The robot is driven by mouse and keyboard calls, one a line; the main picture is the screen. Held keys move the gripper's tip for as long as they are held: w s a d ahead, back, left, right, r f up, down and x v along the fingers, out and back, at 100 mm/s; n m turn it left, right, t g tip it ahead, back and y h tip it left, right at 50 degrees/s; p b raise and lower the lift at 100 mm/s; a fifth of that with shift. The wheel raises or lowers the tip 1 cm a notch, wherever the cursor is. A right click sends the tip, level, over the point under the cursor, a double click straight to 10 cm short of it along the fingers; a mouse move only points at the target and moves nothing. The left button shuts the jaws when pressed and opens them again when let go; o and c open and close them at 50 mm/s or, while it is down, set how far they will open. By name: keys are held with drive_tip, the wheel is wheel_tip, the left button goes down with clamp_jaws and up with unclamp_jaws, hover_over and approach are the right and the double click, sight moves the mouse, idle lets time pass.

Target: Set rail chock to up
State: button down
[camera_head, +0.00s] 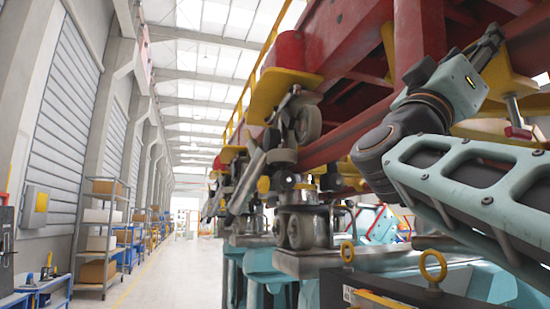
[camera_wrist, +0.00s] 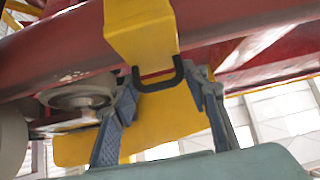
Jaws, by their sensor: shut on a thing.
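A yellow block (camera_wrist: 140,35), which looks like the rail chock, lies across the red rail in the wrist view. A black U-shaped handle (camera_wrist: 160,82) is at its lower end. My gripper (camera_wrist: 163,85) has one finger on each side of this handle and is shut on it. In the head view my gripper (camera_head: 487,42) is at the upper right, beside the red frame, and the handle is too small to make out there. A yellow bracket (camera_head: 508,84) is just below it; I cannot tell if it is part of the chock.
The red train frame (camera_head: 345,45) and its wheels (camera_head: 307,124) fill the space left of my arm. A wheel (camera_wrist: 82,92) is close to the left finger. A yellow plate (camera_wrist: 165,125) is behind the fingers. The aisle floor (camera_head: 185,270) at left is clear.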

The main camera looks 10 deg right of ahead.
drive_tip(key=shift+s+d+g, duration=0.1)
drive_tip(key=shift+g, duration=0.2)
drive_tip(key=c, duration=1.6)
unclamp_jaws()
drive_tip(key=shift+o, duration=0.8)
drive_tip(key=shift+s, duration=0.15)
drive_tip(key=v, duration=0.7)
drive_tip(key=shift+a+f, duration=0.2)
